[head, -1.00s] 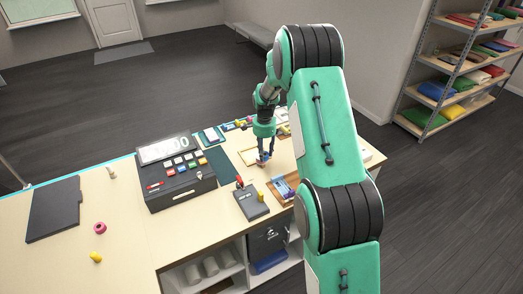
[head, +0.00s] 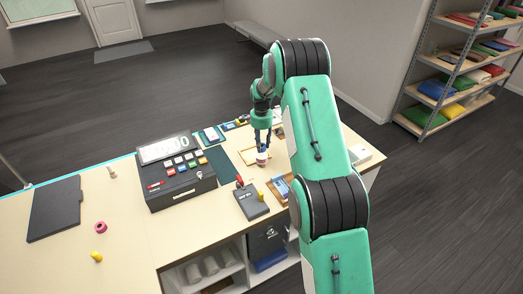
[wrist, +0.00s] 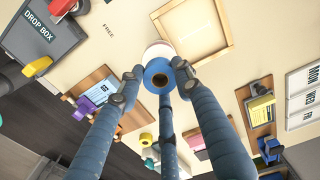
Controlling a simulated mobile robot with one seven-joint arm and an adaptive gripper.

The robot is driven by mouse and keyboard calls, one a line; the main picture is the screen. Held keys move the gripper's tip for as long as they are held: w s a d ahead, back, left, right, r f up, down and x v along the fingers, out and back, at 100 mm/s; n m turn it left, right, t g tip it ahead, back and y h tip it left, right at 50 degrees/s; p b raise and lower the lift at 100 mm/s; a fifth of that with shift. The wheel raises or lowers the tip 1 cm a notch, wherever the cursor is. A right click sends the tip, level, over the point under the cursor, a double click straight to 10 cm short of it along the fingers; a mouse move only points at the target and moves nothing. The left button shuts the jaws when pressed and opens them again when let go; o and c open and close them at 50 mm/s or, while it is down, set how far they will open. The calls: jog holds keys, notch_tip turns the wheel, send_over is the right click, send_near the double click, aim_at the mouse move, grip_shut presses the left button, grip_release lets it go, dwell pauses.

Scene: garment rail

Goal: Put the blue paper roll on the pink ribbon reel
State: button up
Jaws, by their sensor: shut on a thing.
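My gripper (head: 262,147) is shut on the blue paper roll (wrist: 160,75), with its fingers around it. In the wrist view the roll shows a blue ring face with a dark hole and a pale side beyond it. In the head view the roll (head: 262,158) looks small and pale at the fingertips, over the right part of the table; I cannot tell its height. A pink ring, which looks like the pink ribbon reel (head: 100,227), lies on the left part of the table, apart from my gripper.
The black cash register (head: 181,180) stands between my gripper and the pink reel. The dark drop box (head: 251,203) is in front of my gripper. A wooden frame (wrist: 229,35) lies beside the roll. A yellow item (head: 97,256) and black board (head: 54,208) lie near the pink reel.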

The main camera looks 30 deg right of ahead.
aim_at(262, 146)
jog(key=shift+f, duration=1.7)
jog(key=shift+f, duration=0.15)
jog(key=o, duration=1)
notch_tip(262, 146, up, 12)
jog(key=shift+r, duration=0.15)
jog(key=shift+r, duration=0.1)
